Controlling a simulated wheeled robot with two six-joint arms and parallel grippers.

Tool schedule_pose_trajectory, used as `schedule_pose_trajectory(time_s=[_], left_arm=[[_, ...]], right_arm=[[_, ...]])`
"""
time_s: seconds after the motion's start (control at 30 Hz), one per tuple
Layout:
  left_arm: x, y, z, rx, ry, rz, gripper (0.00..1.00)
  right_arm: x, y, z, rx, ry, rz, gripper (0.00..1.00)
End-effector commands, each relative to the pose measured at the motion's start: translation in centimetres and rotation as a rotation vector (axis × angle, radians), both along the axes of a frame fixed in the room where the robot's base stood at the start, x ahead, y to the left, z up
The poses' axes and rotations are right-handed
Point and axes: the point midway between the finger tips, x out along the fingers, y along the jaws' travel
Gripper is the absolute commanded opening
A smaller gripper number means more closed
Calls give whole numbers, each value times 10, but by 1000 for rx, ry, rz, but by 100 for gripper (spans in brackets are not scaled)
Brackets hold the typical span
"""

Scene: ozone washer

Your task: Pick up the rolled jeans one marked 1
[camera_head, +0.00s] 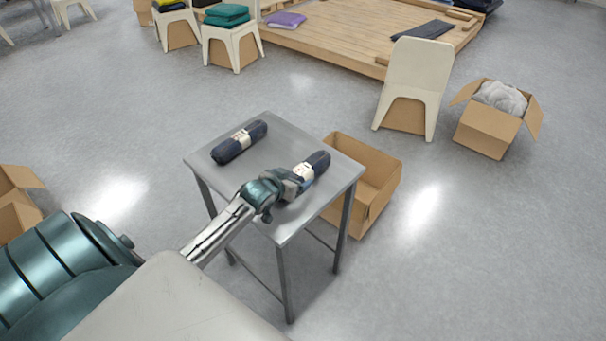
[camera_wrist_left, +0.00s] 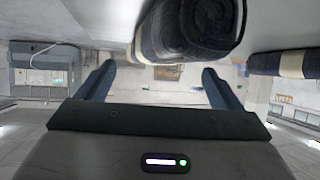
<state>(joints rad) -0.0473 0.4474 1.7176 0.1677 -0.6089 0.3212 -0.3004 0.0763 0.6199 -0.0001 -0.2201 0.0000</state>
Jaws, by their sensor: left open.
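Two dark blue rolled jeans with pale paper bands lie on a small grey metal table (camera_head: 279,128). One roll (camera_head: 252,133) is at the back left, and the other roll (camera_head: 318,160) is at the right. The marks on the bands are too small to read. My left gripper (camera_head: 300,184) is at the near end of the right roll and covers part of it. In the left wrist view, the fingers (camera_wrist_left: 158,68) are apart with nothing held between them. A roll's end (camera_wrist_left: 205,28) looms large at the top, and another roll (camera_wrist_left: 290,63) shows at the right.
An open cardboard box (camera_head: 375,205) stands on the floor against the table's right side. A white chair (camera_head: 418,75) and a box with grey cloth (camera_head: 487,130) are farther right. A wooden platform (camera_head: 340,45) is behind.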

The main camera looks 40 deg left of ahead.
Motion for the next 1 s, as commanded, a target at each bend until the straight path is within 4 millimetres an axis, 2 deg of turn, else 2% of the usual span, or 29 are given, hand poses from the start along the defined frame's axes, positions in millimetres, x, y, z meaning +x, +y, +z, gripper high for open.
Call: schedule_pose_trajectory(time_s=[0.17, 0.37, 0.5, 0.83, 0.87, 1.0], left_arm=[[9, 1, -3, -2, 2, 1, 87], [32, 2, -12, -3, 3, 1, 87], [44, 5, -22, -1, 2, 0, 87], [48, 5, -26, 1, 1, 0, 87], [48, 5, -26, 1, 2, 0, 83], [48, 5, -26, 1, 2, 0, 56]], right_arm=[[1, -5, 7, -5, -1, 2, 36], [1, -6, 21, -6, -1, 1, 36], [1, -6, 22, -6, -1, 1, 36], [1, -5, 22, -5, -1, 2, 36], [1, -4, 22, -5, -1, 2, 36], [1, -2, 22, -3, -1, 1, 36]])
